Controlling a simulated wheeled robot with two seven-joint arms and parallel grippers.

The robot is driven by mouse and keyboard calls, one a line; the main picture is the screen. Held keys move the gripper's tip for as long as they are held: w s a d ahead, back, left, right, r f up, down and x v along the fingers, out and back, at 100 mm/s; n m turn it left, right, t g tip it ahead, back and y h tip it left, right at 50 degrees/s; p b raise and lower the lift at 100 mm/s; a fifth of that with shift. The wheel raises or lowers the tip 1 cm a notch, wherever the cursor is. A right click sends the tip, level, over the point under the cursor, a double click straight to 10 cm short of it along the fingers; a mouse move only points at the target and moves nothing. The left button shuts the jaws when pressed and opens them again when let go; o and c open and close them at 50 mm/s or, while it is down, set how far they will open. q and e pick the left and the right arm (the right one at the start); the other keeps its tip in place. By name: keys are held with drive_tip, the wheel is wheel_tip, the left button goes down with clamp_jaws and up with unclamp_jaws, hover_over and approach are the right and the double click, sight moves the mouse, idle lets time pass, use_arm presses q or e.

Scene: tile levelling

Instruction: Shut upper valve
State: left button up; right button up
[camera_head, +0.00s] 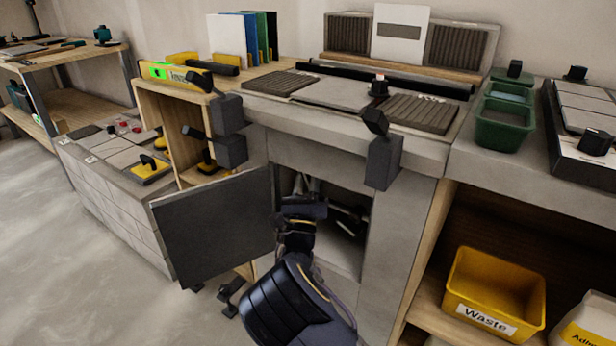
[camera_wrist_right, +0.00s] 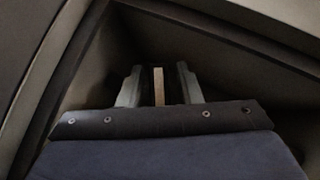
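An open dark cabinet door (camera_head: 214,226) swings out to the left of a low opening (camera_head: 349,246) under the grey worktop. My right arm comes up from the bottom of the head view, and its gripper (camera_head: 311,186) is inside the opening. In the right wrist view the two grey fingers of this gripper (camera_wrist_right: 158,88) stand apart. A narrow tan upright strip (camera_wrist_right: 158,86) shows between them; I cannot tell whether it is a valve part or touches the fingers. No valve can be made out clearly in the dark interior. My left gripper is not in view.
The door edge and the opening's side wall (camera_head: 391,245) flank my right arm. Dark clamps (camera_head: 384,160) hang at the worktop's front edge. A yellow waste bin (camera_head: 494,290) stands on the lower right shelf. A green tub (camera_head: 504,124) sits on the right counter.

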sight(307, 182)
clamp_jaws()
drive_tip(key=shift+m+h, duration=1.2)
drive_tip(key=shift+m, duration=0.2)
drive_tip(key=shift+o, duration=1)
unclamp_jaws()
drive_tip(key=shift+s, duration=0.15)
drive_tip(key=p+v, duration=0.2)
drive_tip(key=v, duration=0.5)
drive_tip(key=shift+s+f, duration=0.2)
drive_tip(key=shift+f, duration=0.05)
